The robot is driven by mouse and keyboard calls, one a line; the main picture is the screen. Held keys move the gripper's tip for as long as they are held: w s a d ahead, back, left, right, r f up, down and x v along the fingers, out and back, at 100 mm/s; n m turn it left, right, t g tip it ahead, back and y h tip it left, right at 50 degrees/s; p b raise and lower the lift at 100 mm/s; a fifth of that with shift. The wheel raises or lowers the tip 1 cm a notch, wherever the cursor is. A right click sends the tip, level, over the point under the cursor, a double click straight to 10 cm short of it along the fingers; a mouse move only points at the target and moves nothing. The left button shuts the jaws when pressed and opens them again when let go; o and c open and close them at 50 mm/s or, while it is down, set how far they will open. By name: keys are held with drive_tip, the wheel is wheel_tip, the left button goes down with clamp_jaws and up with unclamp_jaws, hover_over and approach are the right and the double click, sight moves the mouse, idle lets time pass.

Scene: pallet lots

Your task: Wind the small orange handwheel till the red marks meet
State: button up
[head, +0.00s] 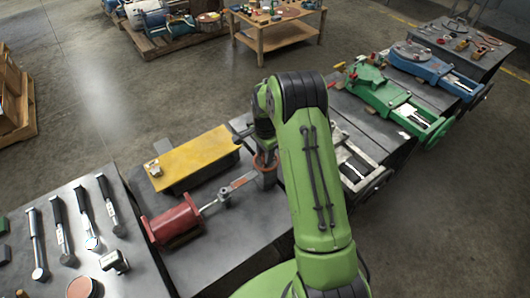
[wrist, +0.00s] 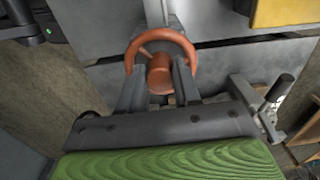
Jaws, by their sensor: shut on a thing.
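The small orange handwheel (wrist: 192,55) is at the top middle of the wrist view, with its round hub (wrist: 159,74) facing the camera. In the head view the handwheel (head: 265,160) shows partly beside my arm, at the end of the shaft from a red cylinder (head: 173,221). My gripper (wrist: 158,92) reaches down to the handwheel, with a dark finger on each side of the hub. It is shut on the handwheel. I cannot make out the red marks in either view.
A yellow plate (head: 194,156) lies behind the red cylinder's shaft. Several hand tools (head: 84,217) lie on the left bench. Green (head: 385,98) and blue (head: 427,66) vises stand to the right. A wooden table (head: 279,30) and a pallet stand at the back; open floor lies between.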

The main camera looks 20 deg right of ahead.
drive_tip(key=n, duration=0.5)
drive_tip(key=shift+r, duration=0.1)
drive_tip(key=n, duration=0.6)
drive_tip(key=shift+d+p, duration=0.15)
drive_tip(key=shift+p, duration=0.15)
drive_tip(key=n, duration=1)
drive_tip(key=shift+d+n, duration=0.15)
drive_tip(key=shift+n, duration=0.25)
drive_tip(key=n, duration=1.1)
drive_tip(key=shift+w, duration=0.1)
drive_tip(key=n+b, duration=0.1)
drive_tip(key=n, duration=0.4)
drive_tip(key=n+b, duration=0.1)
drive_tip(key=n, duration=0.4)
drive_tip(key=shift+w+n, duration=0.15)
drive_tip(key=shift+n, duration=0.25)
